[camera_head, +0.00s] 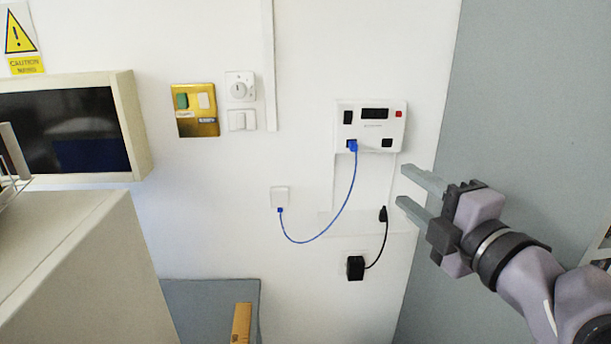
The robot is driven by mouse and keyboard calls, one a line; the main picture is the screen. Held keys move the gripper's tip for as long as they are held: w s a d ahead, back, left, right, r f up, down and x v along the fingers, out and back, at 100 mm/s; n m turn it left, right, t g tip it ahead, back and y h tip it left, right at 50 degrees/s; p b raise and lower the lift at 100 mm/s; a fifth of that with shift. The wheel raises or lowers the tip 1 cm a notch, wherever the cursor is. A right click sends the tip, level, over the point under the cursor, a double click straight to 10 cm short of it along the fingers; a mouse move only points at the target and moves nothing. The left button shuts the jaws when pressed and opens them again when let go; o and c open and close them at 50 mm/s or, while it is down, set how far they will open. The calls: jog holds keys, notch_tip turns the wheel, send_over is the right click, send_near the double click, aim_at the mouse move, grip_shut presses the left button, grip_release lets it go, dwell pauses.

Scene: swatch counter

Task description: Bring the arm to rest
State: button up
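My gripper (404,186) is at the right side of the head camera view. Its two grey fingers point left and stand apart, with nothing between them. My arm (535,283) reaches in from the lower right corner. The gripper appears in front of the wall, just right of a white socket panel (372,128); the distance to the wall is hard to tell.
A blue cable (342,209) runs from the panel to a small white outlet (280,196). A brass switch plate (195,110) and a framed dark screen (68,130) are at left. A beige box (85,260) fills the lower left.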

jog(key=s+d+f+m+g+h, duration=0.2)
jog(key=f+m+h, duration=0.2)
jog(key=m, duration=0.5)
jog(key=s+d+f+m+g+h, duration=0.25)
jog(key=f+m+h, duration=0.2)
jog(key=m, duration=0.55)
jog(key=s+a+f+m+g+y, duration=0.6)
jog(key=s+a+f, duration=0.5)
jog(key=s+a, duration=0.2)
jog(key=shift+a+f+g+b, duration=0.2)
jog(key=shift+a+g+b, duration=0.1)
jog(key=shift+g, duration=0.25)
